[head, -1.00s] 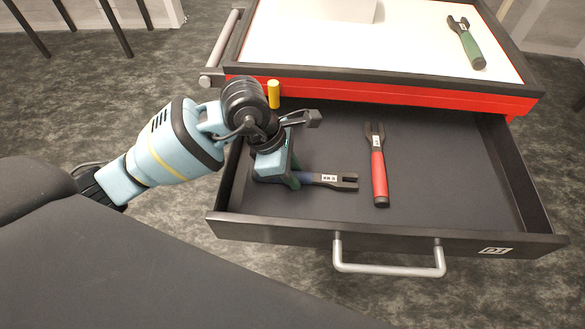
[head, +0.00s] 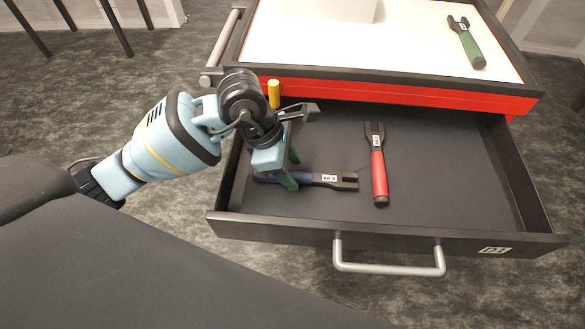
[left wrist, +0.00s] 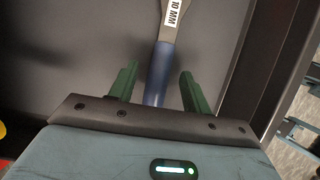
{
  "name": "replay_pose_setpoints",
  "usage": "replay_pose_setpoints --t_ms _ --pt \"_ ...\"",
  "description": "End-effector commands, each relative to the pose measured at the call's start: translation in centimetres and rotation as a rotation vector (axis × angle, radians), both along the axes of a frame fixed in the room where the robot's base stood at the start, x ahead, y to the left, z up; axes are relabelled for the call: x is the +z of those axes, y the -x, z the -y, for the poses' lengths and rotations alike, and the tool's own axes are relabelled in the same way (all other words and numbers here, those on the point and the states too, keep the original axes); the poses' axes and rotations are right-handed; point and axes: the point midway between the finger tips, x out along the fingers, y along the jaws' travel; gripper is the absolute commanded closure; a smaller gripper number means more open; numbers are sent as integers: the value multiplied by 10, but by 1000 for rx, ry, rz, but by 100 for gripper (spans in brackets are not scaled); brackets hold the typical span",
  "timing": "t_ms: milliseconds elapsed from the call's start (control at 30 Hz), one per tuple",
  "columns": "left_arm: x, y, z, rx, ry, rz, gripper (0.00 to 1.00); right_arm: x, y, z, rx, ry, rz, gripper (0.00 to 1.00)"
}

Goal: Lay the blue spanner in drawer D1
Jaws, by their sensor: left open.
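The blue spanner (head: 325,180) lies in the open drawer D1 (head: 445,190), at its left side, with its dark head pointing right. Its blue handle is partly hidden by my left gripper (head: 292,172) in the head view. The left gripper is open and sits just above the handle. In the left wrist view, the handle of the blue spanner (left wrist: 157,80) shows between the two green fingers of the left gripper (left wrist: 158,85), with a gap on each side. My right gripper is not in view.
A red spanner (head: 378,168) lies in the drawer to the right of the blue one. A green spanner (head: 467,45) lies on the white cabinet top (head: 400,40). A yellow cylinder (head: 273,94) stands by the drawer's back left corner. The drawer's right half is clear.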

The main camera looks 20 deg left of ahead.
Motion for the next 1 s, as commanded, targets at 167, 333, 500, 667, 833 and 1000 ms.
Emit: replay_pose_setpoints --t_ms 167,333,500,667,833,1000 --pt "33 3 -13 0 -1 6 52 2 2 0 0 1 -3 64" --pt "64 6 -25 1 -1 5 52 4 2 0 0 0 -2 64" --pt "87 9 -34 1 -1 3 52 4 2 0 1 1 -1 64" --pt "97 11 -39 0 -1 1 52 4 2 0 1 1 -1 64" --pt "100 12 -40 0 0 -1 52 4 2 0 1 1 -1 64" --pt "99 12 -40 0 0 -1 52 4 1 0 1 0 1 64"
